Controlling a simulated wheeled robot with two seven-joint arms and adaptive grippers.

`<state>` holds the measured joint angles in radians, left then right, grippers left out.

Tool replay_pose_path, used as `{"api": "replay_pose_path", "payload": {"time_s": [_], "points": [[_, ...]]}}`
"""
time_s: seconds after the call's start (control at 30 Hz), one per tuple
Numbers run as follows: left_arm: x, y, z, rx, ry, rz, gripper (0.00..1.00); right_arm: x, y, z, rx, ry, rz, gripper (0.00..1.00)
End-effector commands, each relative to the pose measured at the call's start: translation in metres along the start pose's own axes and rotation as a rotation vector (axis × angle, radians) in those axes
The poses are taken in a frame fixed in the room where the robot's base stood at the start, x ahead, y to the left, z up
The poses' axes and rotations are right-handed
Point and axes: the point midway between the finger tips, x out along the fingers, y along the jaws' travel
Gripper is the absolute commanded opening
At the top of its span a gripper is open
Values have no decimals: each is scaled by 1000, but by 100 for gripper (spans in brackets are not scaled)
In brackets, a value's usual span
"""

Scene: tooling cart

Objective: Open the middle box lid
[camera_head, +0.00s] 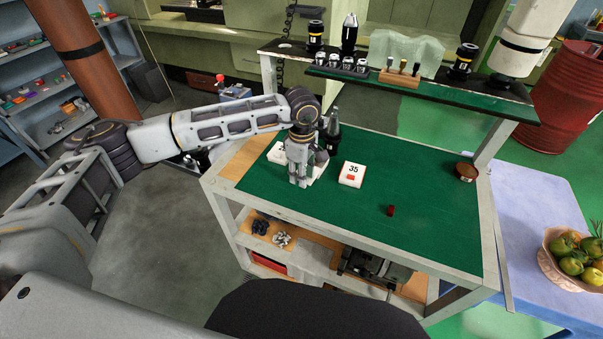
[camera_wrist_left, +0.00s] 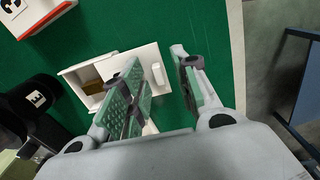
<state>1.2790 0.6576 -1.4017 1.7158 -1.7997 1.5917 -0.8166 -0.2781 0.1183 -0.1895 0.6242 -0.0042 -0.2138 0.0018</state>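A white box (camera_wrist_left: 83,76) in the left wrist view shows an open compartment with something brown inside. A white panel with a raised tab (camera_wrist_left: 157,73) adjoins it. In the head view this white box (camera_head: 276,153) is mostly hidden behind my left gripper (camera_head: 298,183). My left gripper (camera_wrist_left: 158,62) is open, its fingers apart on either side of the tab; I cannot tell whether they touch it. Another white box marked 35 (camera_head: 352,170) sits to the right; its corner shows in the left wrist view (camera_wrist_left: 42,14). My right gripper is not in view.
The boxes are on the green cart top (camera_head: 420,215). A dark tool holder (camera_head: 333,130) stands close behind the gripper. A small dark red cylinder (camera_head: 391,211) and a round brown tin (camera_head: 466,172) are at the right. A raised shelf (camera_head: 440,91) with tools spans the back.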

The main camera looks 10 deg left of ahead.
Motion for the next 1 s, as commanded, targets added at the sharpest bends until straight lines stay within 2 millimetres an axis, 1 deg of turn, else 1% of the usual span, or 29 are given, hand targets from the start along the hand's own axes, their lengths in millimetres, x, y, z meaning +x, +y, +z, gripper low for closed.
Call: {"api": "replay_pose_path", "payload": {"time_s": [0.03,0.07,0.23,0.37,0.47,0.8,1.0], "points": [[0,0,0,0,0,0,30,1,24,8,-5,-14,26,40],[0,0,0,0,0,0,30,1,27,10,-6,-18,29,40],[-7,1,0,0,0,2,30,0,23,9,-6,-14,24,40],[-18,1,0,-1,0,3,30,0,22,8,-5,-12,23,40],[-30,0,0,-1,-1,3,30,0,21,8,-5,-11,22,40],[-81,0,-1,0,-1,3,30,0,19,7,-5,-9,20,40],[-106,0,-1,0,-1,2,30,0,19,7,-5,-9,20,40]]}}
